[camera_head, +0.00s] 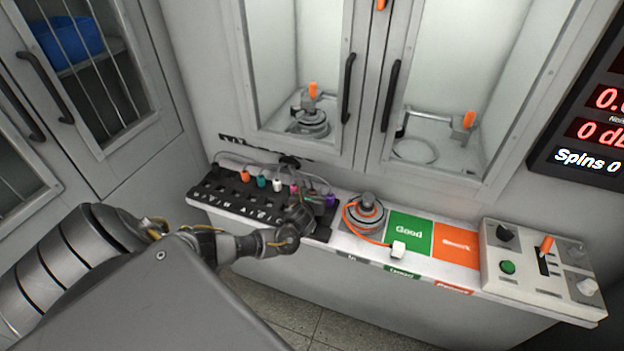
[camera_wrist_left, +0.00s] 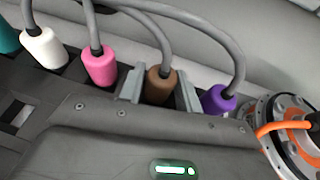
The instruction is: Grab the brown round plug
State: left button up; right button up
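The brown round plug (camera_wrist_left: 160,86) stands upright in the black socket strip, with a grey cable rising from its top. My left gripper (camera_wrist_left: 161,90) has one finger on each side of it. The fingers look open, with narrow dark gaps beside the plug. In the head view my left gripper (camera_head: 300,212) reaches over the right part of the strip, and I cannot make out the brown plug clearly there. My right gripper is not in view.
A pink plug (camera_wrist_left: 100,66) and a white plug (camera_wrist_left: 42,47) stand left of the fingers; a purple plug (camera_wrist_left: 218,101) stands close on the right. The hub motor (camera_head: 364,213) with its orange cable sits right of the strip (camera_head: 240,208). Green (camera_head: 411,232) and orange pads and a control box (camera_head: 540,268) follow.

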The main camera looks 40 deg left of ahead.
aim_at(312, 191)
pick_arm(q)
jog(key=c, duration=0.6)
jog(key=shift+r, duration=0.15)
jog(key=shift+r, duration=0.2)
notch_tip(312, 191, up, 2)
jog(key=shift+r, duration=0.15)
jog(key=s+d+r+p, duration=0.1)
jog(key=s+d+r, duration=0.1)
jog(key=s+r, duration=0.1)
jog(key=s+d+r+p, duration=0.2)
jog(key=s+d+r, duration=0.1)
jog(key=s, duration=0.1)
jog(key=s+d+r+p, duration=0.1)
jog(key=s+d+r, duration=0.2)
jog(key=s+r, duration=0.1)
jog(key=shift+s, duration=0.2)
